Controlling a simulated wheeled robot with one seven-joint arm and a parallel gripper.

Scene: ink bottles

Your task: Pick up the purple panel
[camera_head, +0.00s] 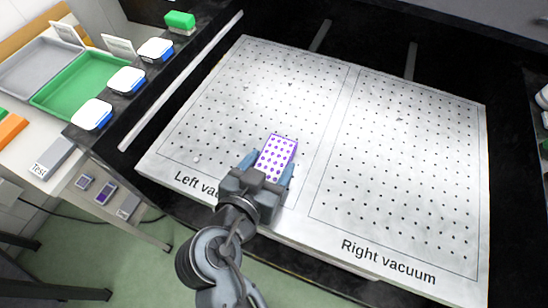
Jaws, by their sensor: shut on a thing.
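The purple panel (277,157), a small rectangle with a dotted pattern and a purple edge, is over the left half of the perforated plate (395,120), the half labelled "Left vacuum". My gripper (270,168) reaches in from the bottom of the picture. Its two blue fingers are shut on the panel, one on each side of its near part. The gripper body hides the panel's near end and part of the "Left vacuum" label. I cannot tell whether the panel touches the plate or is slightly above it.
At the left are a green tray (80,82), a grey tray (38,68) and several white-lidded blue containers (92,114). A green block (180,20) is at the back. A grey "Test" block (54,157) lies at the left edge. The right half of the plate is clear.

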